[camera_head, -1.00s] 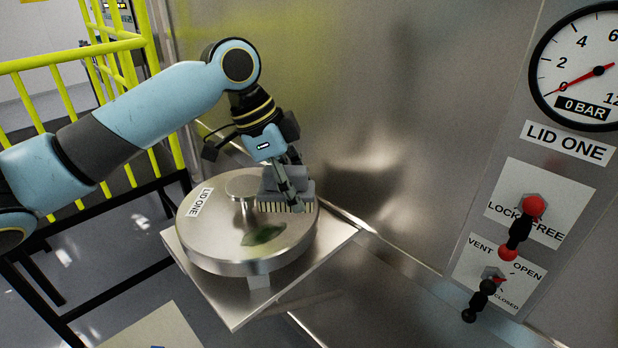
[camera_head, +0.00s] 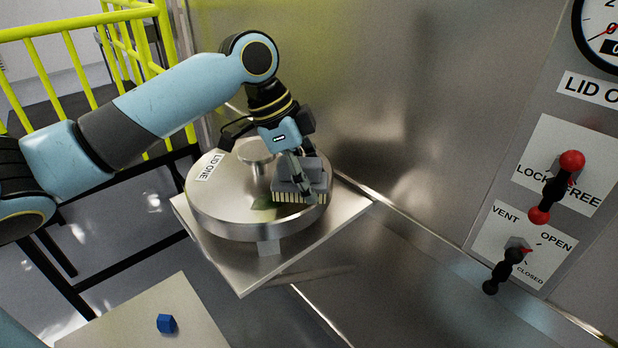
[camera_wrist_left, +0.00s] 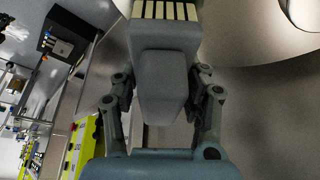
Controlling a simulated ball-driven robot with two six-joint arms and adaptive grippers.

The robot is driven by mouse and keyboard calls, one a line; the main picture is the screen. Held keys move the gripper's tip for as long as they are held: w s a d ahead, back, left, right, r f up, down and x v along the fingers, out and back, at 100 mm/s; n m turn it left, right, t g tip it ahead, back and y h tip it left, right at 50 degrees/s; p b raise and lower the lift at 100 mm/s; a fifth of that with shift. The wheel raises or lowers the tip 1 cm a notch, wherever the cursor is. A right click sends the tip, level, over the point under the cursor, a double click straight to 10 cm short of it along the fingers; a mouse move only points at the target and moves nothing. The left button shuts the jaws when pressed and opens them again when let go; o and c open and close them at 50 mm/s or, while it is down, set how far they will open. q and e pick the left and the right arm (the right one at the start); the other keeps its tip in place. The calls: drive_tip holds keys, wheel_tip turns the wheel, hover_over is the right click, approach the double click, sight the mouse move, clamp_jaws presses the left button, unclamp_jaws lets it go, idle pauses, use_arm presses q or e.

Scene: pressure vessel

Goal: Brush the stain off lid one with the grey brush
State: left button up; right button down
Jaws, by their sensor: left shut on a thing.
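Lid one (camera_head: 221,218) is a round steel lid with a central knob and a "LID ONE" label, lying on a square metal shelf (camera_head: 246,280). My left gripper (camera_head: 298,178) is shut on the grey brush (camera_head: 301,185), above the right front part of the lid. The brush's pale bristles point down at the lid's top; I cannot tell for sure that they touch. The dark green stain (camera_head: 264,203) shows partly, left of the brush, and the brush hides the rest. In the left wrist view the grey brush (camera_wrist_left: 166,85) sits between the fingers. My right gripper is not in view.
A steel wall stands behind the lid. A panel at right carries a gauge (camera_head: 606,30), a lock lever (camera_head: 556,188) and a vent lever (camera_head: 507,266). Yellow railing (camera_head: 70,30) stands at left. A blue block (camera_head: 166,323) lies on a pale surface at lower left.

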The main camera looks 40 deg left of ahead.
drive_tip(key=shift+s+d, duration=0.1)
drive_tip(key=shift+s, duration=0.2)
use_arm(q)
drive_tip(key=shift+f+b, duration=0.55)
drive_tip(key=shift+f, duration=0.45)
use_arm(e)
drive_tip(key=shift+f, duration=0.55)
use_arm(q)
drive_tip(key=shift+a, duration=0.1)
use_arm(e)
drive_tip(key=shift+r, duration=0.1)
